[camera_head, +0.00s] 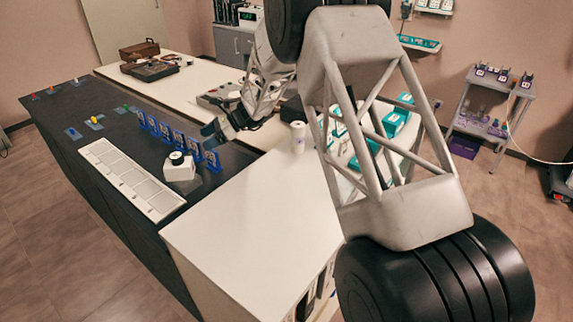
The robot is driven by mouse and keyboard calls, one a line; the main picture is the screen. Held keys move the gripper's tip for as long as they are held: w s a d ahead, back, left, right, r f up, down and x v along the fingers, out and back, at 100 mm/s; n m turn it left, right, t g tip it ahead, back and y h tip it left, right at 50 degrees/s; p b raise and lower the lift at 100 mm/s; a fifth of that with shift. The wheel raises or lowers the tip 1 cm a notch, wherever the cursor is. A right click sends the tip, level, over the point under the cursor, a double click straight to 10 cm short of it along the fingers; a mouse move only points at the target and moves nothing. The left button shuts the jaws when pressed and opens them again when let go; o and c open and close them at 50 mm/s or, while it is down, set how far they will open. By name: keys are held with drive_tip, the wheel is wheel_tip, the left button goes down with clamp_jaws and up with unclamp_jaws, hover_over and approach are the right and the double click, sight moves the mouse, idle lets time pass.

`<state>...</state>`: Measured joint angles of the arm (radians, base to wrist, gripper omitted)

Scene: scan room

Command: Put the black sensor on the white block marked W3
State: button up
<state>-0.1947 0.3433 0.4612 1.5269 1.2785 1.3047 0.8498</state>
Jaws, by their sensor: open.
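A white block (181,173) stands at the near right end of a long white tray, on the dark bench top. A small black round piece (176,156), which looks like the black sensor, sits on top of it. I cannot read any W3 mark at this size. My gripper (211,133) is open, above and to the right of the block, close over the row of blue holders. It is apart from the black piece. The fingertips are small and partly merge with the holders behind them.
The white tray (132,180) has several empty-looking compartments. Several blue holders (165,133) stand in a row behind it. Small coloured pieces lie on the far left of the dark bench (62,110). A white cylinder (298,137) stands right of my gripper. The near white top (235,235) is clear.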

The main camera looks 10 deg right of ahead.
drive_tip(key=s+d+r+n+t+h, duration=0.1)
drive_tip(key=s+d+r+n+h, duration=0.15)
drive_tip(key=s+d+r, duration=0.45)
drive_tip(key=s+d+r+n+h, duration=0.2)
drive_tip(key=s+d+r+n, duration=0.15)
drive_tip(key=s, duration=0.55)
drive_tip(key=s+d+r+n+t+h, duration=0.1)
drive_tip(key=s+d+r+n+h, duration=0.1)
drive_tip(key=s+d+r, duration=0.45)
drive_tip(key=s+d+n+t+h, duration=0.1)
drive_tip(key=s+d, duration=0.4)
drive_tip(key=s, duration=0.5)
drive_tip(key=s+d+n+t+h, duration=0.1)
drive_tip(key=s+d+n+h, duration=0.2)
drive_tip(key=s+d, duration=0.3)
drive_tip(key=s+d+n+t+h, duration=0.1)
drive_tip(key=s+d+n+h, duration=0.2)
drive_tip(key=s, duration=1.2)
drive_tip(key=shift+d+f+n, duration=0.3)
drive_tip(key=shift+d+f, duration=0.15)
drive_tip(key=shift+d, duration=0.75)
